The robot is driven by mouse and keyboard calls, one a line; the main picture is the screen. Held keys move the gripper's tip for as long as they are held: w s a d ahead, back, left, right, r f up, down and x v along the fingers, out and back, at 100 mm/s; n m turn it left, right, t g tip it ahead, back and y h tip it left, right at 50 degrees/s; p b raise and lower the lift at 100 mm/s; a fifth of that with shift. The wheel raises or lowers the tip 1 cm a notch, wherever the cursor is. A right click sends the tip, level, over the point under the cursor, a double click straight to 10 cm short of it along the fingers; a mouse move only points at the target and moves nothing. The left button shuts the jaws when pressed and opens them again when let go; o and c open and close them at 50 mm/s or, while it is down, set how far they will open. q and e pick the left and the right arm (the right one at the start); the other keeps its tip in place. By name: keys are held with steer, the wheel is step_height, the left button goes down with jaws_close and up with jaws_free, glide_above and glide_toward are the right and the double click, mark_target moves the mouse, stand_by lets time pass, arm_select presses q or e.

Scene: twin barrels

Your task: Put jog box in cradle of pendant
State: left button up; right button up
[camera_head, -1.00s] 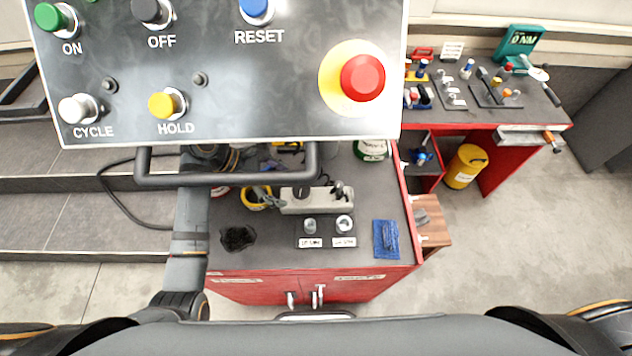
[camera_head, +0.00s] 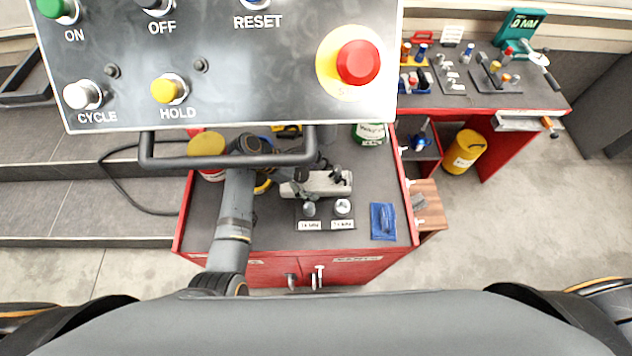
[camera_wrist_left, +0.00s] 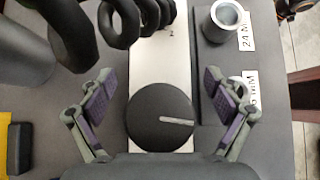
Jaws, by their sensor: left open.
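The pendant (camera_head: 230,75) is the large grey button panel at the top of the head view, with a black bar handle (camera_head: 215,162) under it. I cannot make out the cradle for certain. A pale long box, which looks like the jog box (camera_head: 330,184), lies on the cart top. In the left wrist view the box (camera_wrist_left: 152,70) has a round black dial (camera_wrist_left: 160,118) with a white mark and a black coiled cord. My left gripper (camera_wrist_left: 158,88) is open over it, one finger on each side, apart from it. In the head view this gripper (camera_head: 302,186) is partly hidden behind the handle.
Two metal sockets (camera_head: 343,206) with labels stand just in front of the box. A blue cloth (camera_head: 383,221) lies at the right of the cart top (camera_head: 362,238). A red bench (camera_head: 500,120) is at right.

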mark_target(312, 180)
arm_select(q)
steer(key=shift+a, duration=0.1)
steer(key=c, duration=1.9)
step_height(312, 180, up, 10)
steer(key=p, duration=1.3)
steer(key=shift+w, duration=0.1)
